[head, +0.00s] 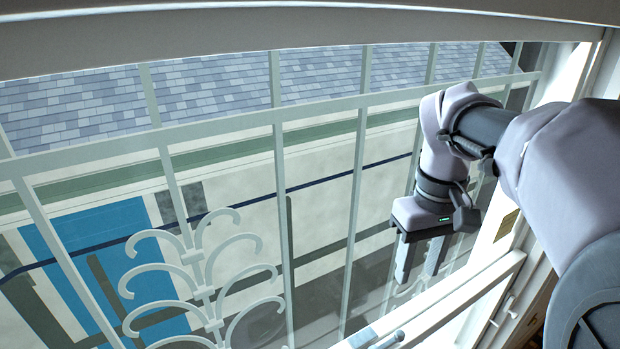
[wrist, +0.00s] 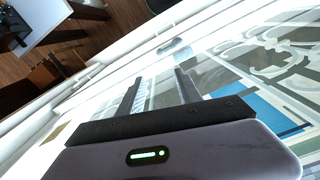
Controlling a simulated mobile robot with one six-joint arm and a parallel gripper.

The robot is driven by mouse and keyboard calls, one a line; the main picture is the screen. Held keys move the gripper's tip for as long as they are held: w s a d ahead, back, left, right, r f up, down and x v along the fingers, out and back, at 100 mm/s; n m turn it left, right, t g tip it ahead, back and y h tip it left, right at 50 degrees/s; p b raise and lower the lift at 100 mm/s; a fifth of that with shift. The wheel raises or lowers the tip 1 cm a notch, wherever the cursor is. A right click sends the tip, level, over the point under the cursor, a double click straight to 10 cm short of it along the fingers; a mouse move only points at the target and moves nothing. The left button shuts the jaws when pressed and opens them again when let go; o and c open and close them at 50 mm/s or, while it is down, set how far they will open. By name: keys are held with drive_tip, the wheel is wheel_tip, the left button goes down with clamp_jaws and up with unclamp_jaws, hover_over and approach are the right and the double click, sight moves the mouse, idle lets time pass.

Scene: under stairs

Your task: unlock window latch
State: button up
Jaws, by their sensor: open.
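My gripper (head: 417,274) hangs with its fingers pointing down, in front of the barred window, right of centre in the head view. Its two fingers are apart with nothing between them; they also show in the wrist view (wrist: 159,75). A small grey-blue fitting, which looks like the window latch (head: 386,339), sits on the white window frame at the bottom edge of the head view, partly cut off. In the wrist view a pale fitting on the frame, probably the same latch (wrist: 174,47), lies beyond the fingertips, apart from them. Whether it is locked I cannot tell.
White metal bars with scrollwork (head: 205,290) cross the window. The white window frame (head: 480,290) runs along the lower right, with a small pin-like fitting (head: 507,307) on it. A white table (wrist: 40,20) stands on the wooden floor at the wrist view's upper left.

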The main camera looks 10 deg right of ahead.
sight(401, 334)
drive_tip(key=f, duration=0.5)
drive_tip(key=f+b, duration=0.1)
drive_tip(key=f, duration=0.5)
drive_tip(key=f+b, duration=0.1)
drive_tip(key=f, duration=0.4)
drive_tip(key=shift+s+f, duration=0.25)
drive_tip(key=shift+s, duration=0.15)
drive_tip(key=shift+s+a+f, duration=0.1)
drive_tip(key=shift+f, duration=0.2)
clamp_jaws()
